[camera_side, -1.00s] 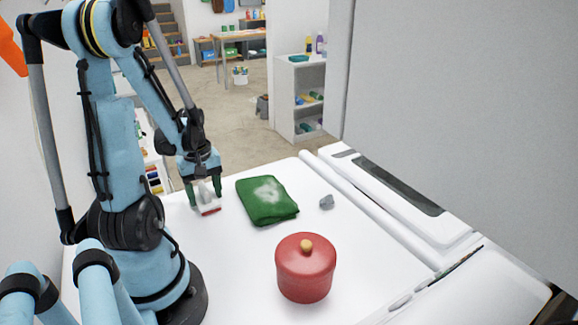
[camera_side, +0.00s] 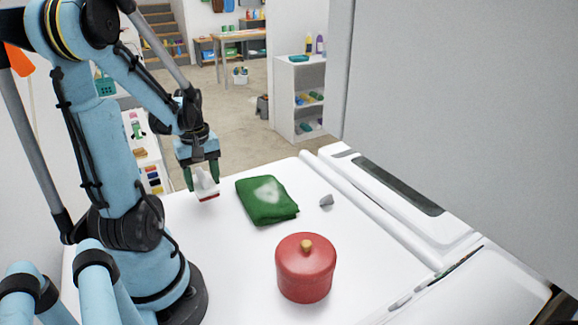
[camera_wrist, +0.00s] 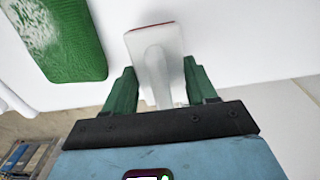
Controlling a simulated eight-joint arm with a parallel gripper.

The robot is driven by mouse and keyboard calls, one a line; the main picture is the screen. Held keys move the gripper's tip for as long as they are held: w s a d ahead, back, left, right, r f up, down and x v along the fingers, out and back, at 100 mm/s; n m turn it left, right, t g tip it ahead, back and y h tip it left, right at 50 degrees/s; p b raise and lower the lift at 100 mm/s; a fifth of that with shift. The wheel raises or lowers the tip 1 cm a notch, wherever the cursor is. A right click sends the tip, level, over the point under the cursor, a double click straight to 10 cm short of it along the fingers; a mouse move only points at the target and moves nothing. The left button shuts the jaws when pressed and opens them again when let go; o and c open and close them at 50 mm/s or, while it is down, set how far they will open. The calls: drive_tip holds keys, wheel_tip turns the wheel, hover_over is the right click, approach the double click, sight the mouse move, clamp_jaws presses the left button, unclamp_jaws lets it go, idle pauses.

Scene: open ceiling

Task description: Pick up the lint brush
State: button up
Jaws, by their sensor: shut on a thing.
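The lint brush (camera_side: 206,188) is white with a red edge along its head. My gripper (camera_side: 202,178) is shut on it, with the green fingers on either side. In the side view the brush hangs from the fingers, head down, at the left of the white table, left of the green cloth; it appears to be a little above the surface. In the wrist view the brush (camera_wrist: 154,50) points away between the two fingers of my gripper (camera_wrist: 162,82), its handle running back toward the palm.
A folded green cloth (camera_side: 266,201) with a pale fuzzy patch lies right of the brush. A red lidded pot (camera_side: 305,272) stands nearer the front. A small grey lump (camera_side: 326,200) lies right of the cloth. The white table (camera_side: 225,265) is bare around the pot.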

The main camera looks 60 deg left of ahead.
drive_tip(key=w+d+r, duration=0.5)
drive_tip(key=d+r, duration=0.1)
drive_tip(key=d, duration=0.4)
drive_tip(key=shift+d+r, duration=0.15)
drive_tip(key=shift+r, duration=0.2)
